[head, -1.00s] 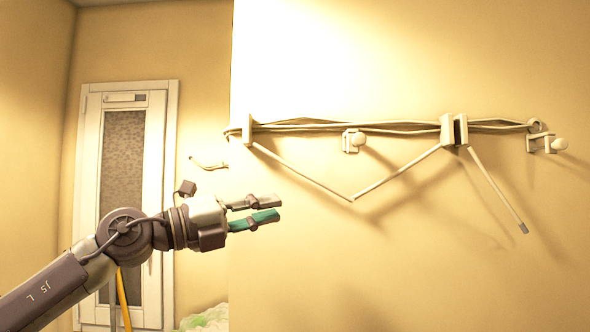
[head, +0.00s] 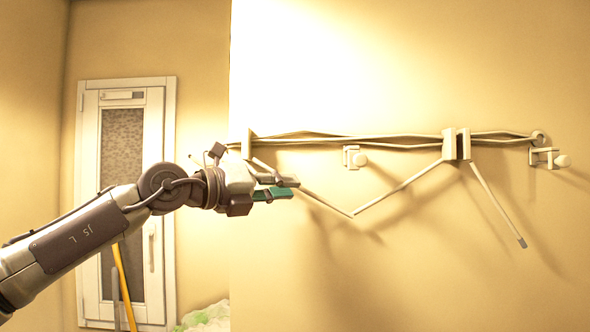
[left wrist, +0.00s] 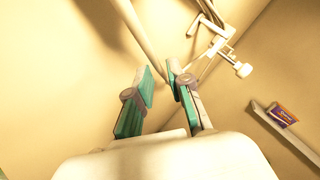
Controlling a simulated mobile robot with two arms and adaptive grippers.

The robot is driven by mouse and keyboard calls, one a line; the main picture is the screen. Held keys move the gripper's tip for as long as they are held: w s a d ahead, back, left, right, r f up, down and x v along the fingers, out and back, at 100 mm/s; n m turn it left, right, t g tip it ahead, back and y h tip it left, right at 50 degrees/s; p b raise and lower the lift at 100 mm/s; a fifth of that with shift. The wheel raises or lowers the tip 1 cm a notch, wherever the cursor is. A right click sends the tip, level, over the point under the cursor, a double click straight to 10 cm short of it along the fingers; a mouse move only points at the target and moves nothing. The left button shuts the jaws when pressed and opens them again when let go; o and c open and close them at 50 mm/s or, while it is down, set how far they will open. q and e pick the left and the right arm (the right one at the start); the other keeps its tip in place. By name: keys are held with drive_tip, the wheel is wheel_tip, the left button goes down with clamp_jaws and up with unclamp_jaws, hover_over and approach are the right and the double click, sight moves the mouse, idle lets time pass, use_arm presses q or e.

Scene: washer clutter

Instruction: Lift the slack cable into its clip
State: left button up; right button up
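The slack cable (head: 398,188) sags in a V on the wall between two brackets. Its loose end (head: 500,205) hangs down right of the right bracket (head: 456,145). A small clip with a round knob (head: 353,157) sits on the wall above the sag. My left gripper (head: 292,187) is beside the cable's left slope, overlapping it in the head view. In the left wrist view, its teal-padded fingers (left wrist: 161,82) stand apart, and the cable (left wrist: 143,38) runs down toward the gap between the tips. I cannot tell whether they touch. My right gripper is not in view.
A bundle of cables (head: 310,138) runs along the wall above the sag. Another knobbed clip (head: 548,158) is at the far right. A small coloured box (left wrist: 282,115) rests on a ledge in the left wrist view. The wall below the sag is clear.

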sight(304, 189)
use_arm(q)
drive_tip(key=shift+p+x, duration=0.6)
drive_tip(key=shift+x, duration=0.85)
drive_tip(key=shift+c, duration=0.4)
clamp_jaws()
